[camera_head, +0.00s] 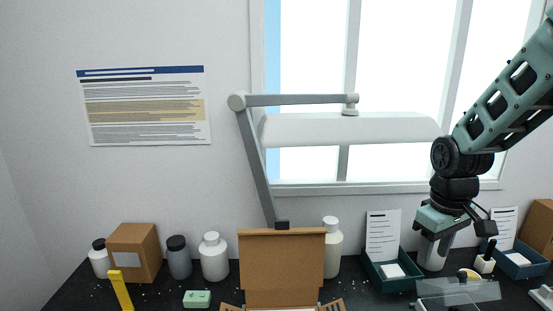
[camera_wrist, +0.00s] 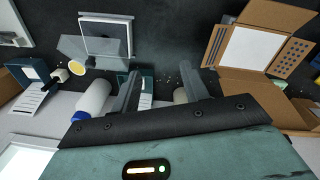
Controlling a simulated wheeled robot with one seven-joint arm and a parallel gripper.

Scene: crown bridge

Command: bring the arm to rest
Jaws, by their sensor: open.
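My gripper (camera_head: 452,242) hangs at the right in the head view, above the back of the dark worktop and in front of a white bottle (camera_head: 435,259). Its fingers point down and stand apart with nothing held. In the wrist view both grey fingers of my gripper (camera_wrist: 168,80) show with a gap between them. My teal arm comes down from the upper right corner, in front of the window.
An open cardboard box (camera_head: 283,262) stands at the front middle. A dark green tray (camera_head: 384,283) with a card and a clear plastic piece (camera_head: 457,291) lie near my gripper. A lamp (camera_head: 345,130) reaches across the window. Several bottles stand at the back left.

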